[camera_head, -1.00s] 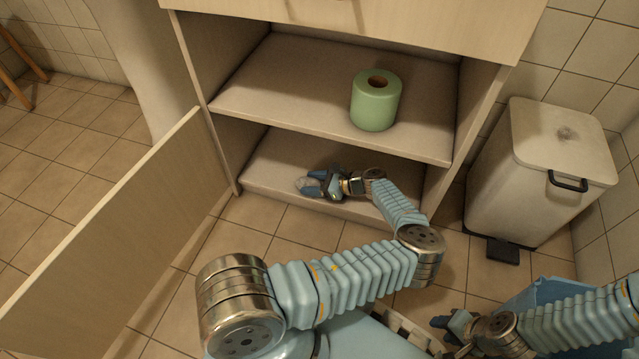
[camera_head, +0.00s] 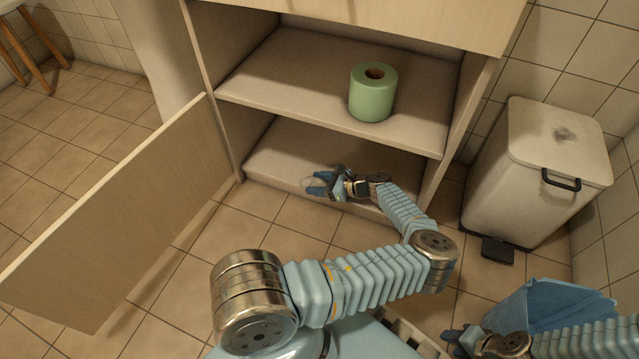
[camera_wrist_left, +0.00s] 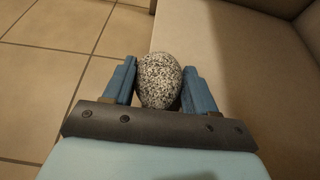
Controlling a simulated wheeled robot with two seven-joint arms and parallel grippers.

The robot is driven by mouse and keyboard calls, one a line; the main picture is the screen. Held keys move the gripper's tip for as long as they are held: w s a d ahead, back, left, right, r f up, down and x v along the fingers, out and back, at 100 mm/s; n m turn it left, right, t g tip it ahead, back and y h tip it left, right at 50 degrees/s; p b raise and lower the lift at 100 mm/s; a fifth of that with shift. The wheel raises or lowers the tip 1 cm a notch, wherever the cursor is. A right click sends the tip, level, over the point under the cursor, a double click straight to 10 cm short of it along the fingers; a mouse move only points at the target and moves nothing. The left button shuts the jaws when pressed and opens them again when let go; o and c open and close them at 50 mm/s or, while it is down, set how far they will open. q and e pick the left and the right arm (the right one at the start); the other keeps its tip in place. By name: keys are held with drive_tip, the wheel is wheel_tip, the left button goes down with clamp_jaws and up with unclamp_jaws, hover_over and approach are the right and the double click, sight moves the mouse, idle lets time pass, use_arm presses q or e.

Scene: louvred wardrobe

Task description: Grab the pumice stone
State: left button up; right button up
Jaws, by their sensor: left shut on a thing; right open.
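The pumice stone (camera_wrist_left: 158,80) is a speckled grey, rounded stone between the two blue fingers of my left gripper (camera_wrist_left: 160,84) in the left wrist view. Both fingers press on its sides. In the head view my left gripper (camera_head: 318,184) is at the front edge of the cabinet's bottom shelf (camera_head: 290,155), and the stone shows only as a small pale patch at the fingertips. My right gripper (camera_head: 452,342) is low at the right of the head view, open, with nothing seen in it.
A green paper roll (camera_head: 372,95) stands on the upper shelf (camera_head: 290,80). The cabinet door (camera_head: 120,220) hangs open at the left. A pale pedal bin (camera_head: 540,170) stands at the right, with a blue container (camera_head: 550,305) in front.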

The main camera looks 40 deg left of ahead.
sight(318, 182)
use_arm(q)
drive_tip(key=o, duration=1.1)
drive_tip(key=shift+r, duration=0.1)
drive_tip(key=shift+r, duration=0.3)
wheel_tip(318, 182, up, 3)
drive_tip(key=shift+f+p, duration=0.1)
drive_tip(key=shift+p, duration=0.45)
drive_tip(key=s+d+r+p, duration=0.1)
drive_tip(key=s+d+r, duration=0.3)
drive_tip(key=s, duration=0.1)
drive_tip(key=s+d+r+p, duration=0.2)
drive_tip(key=s+d+r, duration=0.3)
drive_tip(key=shift+s+d+r, duration=0.2)
drive_tip(key=shift+d, duration=0.05)
